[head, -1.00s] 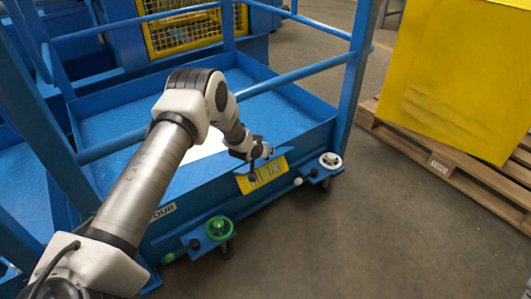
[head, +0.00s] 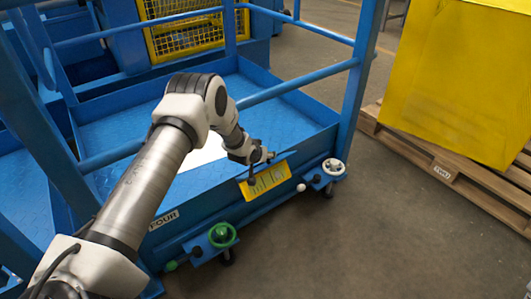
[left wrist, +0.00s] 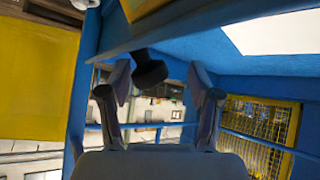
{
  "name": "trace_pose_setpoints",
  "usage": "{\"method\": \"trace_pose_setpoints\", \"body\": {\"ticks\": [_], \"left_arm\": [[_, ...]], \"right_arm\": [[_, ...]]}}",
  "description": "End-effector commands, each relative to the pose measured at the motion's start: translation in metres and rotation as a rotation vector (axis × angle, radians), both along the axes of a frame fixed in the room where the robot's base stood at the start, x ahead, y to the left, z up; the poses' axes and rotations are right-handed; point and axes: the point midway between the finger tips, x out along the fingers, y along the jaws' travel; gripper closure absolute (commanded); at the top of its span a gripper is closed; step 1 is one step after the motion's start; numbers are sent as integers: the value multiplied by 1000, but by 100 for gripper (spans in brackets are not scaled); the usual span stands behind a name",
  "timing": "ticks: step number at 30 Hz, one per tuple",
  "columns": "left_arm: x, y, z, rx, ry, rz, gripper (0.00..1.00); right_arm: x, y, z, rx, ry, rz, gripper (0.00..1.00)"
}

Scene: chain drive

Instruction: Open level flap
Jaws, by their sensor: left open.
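The level flap appears to be the yellow plate (head: 268,180) on the front side of the blue platform, partly behind my left gripper. My left gripper (head: 260,164) is at the upper left of this plate. In the left wrist view, its two fingers (left wrist: 159,82) stand apart, with a dark round knob (left wrist: 150,68) showing between them. The knob hangs below a blue edge, and a yellow strip (left wrist: 143,9) shows above. I cannot tell whether the fingers touch the knob. My right gripper is not in view.
A green handwheel (head: 222,235) and a white handwheel (head: 333,167) stick out from the platform front. Blue rails (head: 300,80) rise above the platform floor. A yellow box (head: 455,80) stands on a wooden pallet (head: 440,165) at right. The floor in front is clear.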

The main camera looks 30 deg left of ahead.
Motion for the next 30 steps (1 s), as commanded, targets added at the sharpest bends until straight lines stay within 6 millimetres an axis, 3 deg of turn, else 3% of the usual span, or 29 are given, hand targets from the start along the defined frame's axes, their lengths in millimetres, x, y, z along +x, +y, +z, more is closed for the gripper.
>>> {"method": "trace_pose_setpoints", "body": {"ticks": [1,17,30], "left_arm": [[-5,1,-7,-2,16,2,41],[-7,0,0,-2,9,0,41],[-77,-10,69,-3,3,0,41]], "right_arm": [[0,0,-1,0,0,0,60],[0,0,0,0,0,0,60],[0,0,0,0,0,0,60]]}}
